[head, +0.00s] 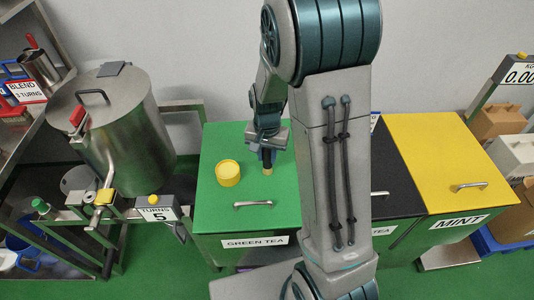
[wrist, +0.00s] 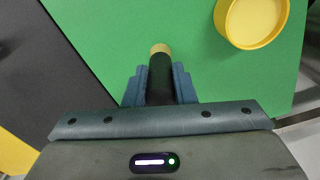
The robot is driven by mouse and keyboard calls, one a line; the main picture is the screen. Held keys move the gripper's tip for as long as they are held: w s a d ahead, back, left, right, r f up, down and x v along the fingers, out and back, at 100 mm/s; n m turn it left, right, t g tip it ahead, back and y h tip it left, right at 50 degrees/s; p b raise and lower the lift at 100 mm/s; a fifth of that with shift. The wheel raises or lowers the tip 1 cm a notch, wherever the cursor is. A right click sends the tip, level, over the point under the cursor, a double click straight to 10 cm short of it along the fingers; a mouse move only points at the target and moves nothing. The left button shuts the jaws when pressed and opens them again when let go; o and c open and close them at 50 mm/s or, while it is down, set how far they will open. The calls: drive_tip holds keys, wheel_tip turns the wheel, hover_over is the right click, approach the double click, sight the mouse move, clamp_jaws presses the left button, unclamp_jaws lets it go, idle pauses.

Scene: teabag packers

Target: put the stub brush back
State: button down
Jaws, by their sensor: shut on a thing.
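My gripper (head: 266,153) is above the green lid of the green tea bin (head: 222,152). It is shut on the stub brush (head: 267,168), a short dark cylinder with a tan end. In the wrist view the brush (wrist: 160,72) sits between the two fingers of my gripper (wrist: 160,85), its tan end pointing away from the palm. I cannot tell whether that end touches the lid. A round yellow cup (head: 228,173) stands on the green lid, left of the brush; the cup also shows at the upper right of the wrist view (wrist: 252,20).
A black-lidded bin (head: 396,190) and a yellow-lidded mint bin (head: 430,150) stand to the right. A large steel drum (head: 125,120) with a crank and a turns counter (head: 157,212) stands at the left. My arm hides part of the bins.

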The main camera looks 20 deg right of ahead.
drive_tip(key=c, duration=1.2)
unclamp_jaws()
drive_tip(key=shift+f, duration=0.15)
wheel_tip(320, 180, up, 12)
drive_tip(key=shift+f, duration=0.2)
drive_tip(key=s+r+n+t, duration=0.1)
drive_tip(key=s+r+n, duration=0.1)
drive_tip(key=s, duration=0.6)
drive_tip(key=s+r+n+t, duration=0.2)
drive_tip(key=s+r+n, duration=0.1)
drive_tip(key=s, duration=0.5)
drive_tip(key=shift+s+d+r+n, duration=0.2)
drive_tip(key=shift+r+n, duration=0.1)
drive_tip(key=shift+n, duration=0.1)
drive_tip(key=shift+a, duration=0.1)
